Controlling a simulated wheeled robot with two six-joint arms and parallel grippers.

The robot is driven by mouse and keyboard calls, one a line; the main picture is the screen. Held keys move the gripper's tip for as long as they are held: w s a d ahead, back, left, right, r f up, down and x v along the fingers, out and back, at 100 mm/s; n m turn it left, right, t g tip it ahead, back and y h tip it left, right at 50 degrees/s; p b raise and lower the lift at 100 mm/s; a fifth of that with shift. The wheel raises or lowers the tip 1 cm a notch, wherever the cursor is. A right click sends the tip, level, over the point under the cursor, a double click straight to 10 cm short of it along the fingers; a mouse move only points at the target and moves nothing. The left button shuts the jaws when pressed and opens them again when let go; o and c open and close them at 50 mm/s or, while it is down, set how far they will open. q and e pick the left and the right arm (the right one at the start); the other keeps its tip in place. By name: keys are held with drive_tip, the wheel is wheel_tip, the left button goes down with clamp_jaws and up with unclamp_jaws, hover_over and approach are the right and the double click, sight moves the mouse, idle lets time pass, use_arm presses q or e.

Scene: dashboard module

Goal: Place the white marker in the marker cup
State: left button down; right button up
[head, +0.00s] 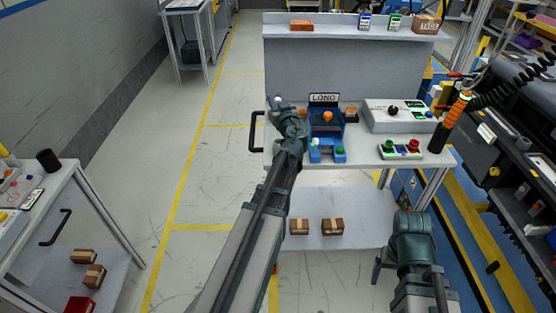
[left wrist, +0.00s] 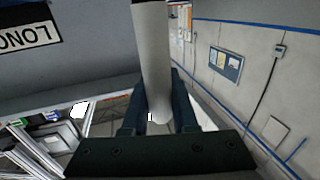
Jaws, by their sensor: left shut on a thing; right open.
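My left gripper (head: 283,106) is over the left edge of the grey workbench (head: 362,150). It is shut on the white marker (left wrist: 152,60), which stands up between its two dark fingers in the left wrist view. In the head view only a small pale end of the marker (head: 276,99) shows. A dark upright cup (head: 48,160), possibly the marker cup, stands on the side table at the far left, well apart from the left gripper. My right gripper (head: 409,218) is low in front of the bench, open; its fingers are hard to make out.
A white control box (head: 392,113), a button panel (head: 401,149) and an orange-and-black tool (head: 456,106) are further right. Floor between bench and side table (head: 70,190) is clear.

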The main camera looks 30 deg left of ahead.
use_arm(q)
wheel_tip(320, 180, down, 10)
drive_tip(key=b, duration=1)
drive_tip(key=shift+f, duration=0.1)
drive_tip(key=c, duration=0.7)
unclamp_jaws()
approach(278, 129)
drive_tip(key=shift+w+a+f, duration=0.2)
drive_tip(key=shift+w+a, duration=0.3)
